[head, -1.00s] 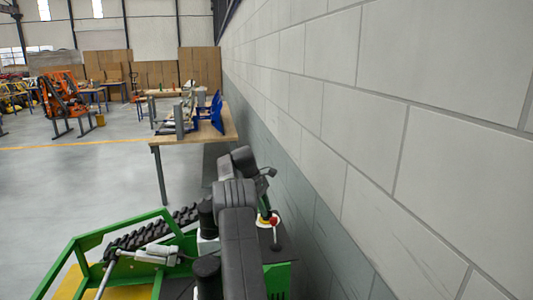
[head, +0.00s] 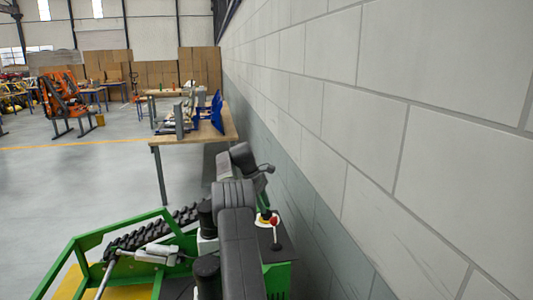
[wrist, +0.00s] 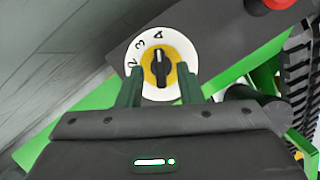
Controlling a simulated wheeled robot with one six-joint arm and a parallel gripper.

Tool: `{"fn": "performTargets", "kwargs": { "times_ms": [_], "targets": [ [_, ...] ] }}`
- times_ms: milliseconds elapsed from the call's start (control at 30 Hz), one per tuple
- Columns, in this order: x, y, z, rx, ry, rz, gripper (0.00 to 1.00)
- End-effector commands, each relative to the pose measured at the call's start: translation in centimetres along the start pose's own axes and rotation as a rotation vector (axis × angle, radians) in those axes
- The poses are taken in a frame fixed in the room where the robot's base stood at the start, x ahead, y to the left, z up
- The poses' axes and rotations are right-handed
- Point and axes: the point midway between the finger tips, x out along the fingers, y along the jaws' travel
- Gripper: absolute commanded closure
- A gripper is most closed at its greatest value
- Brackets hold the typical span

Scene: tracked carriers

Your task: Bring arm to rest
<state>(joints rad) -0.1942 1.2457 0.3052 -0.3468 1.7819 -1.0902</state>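My arm (head: 238,245) reaches forward over the green tracked carrier (head: 92,241) in the head view, its links folded near the wall. My gripper (wrist: 160,88) shows in the wrist view with its two green fingers apart. A white dial (wrist: 182,48) with numbers, a yellow centre and a black knob (wrist: 160,70) lies ahead of the fingers. The fingertips appear on either side of the knob, and I see no contact with it.
A pale block wall (head: 370,130) runs close along my right. A wooden workbench (head: 215,130) with blue and grey parts stands ahead. A red part (wrist: 274,2) shows at the wrist view's top edge. Open floor (head: 70,185) lies to the left.

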Motion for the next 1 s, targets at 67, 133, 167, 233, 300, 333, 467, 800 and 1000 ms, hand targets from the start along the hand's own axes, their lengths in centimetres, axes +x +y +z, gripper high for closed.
{"fn": "performTargets", "kwargs": {
  "times_ms": [67, 133, 167, 233, 300, 333, 467, 800, 1000],
  "targets": [
    [1.1, -0.1, 0.1, 0.000, -0.001, -0.003, 0.67],
    [2.3, -0.1, 0.2, -0.001, -0.001, -0.004, 0.67],
    [2.8, -0.1, 0.2, -0.001, -0.002, -0.005, 0.67],
    [2.8, -0.1, 0.1, -0.050, 0.000, 0.020, 0.67],
    [2.7, -0.1, 0.1, -0.109, 0.001, 0.045, 0.67],
    [2.8, -0.1, 0.1, -0.136, 0.001, 0.055, 0.67],
    [2.8, -0.1, 0.1, -0.253, 0.000, 0.104, 0.67],
    [2.7, -0.1, 0.1, -0.561, 0.000, 0.234, 0.67],
    [2.2, -0.1, 0.1, -0.712, 0.001, 0.301, 0.67]
  ]
}}
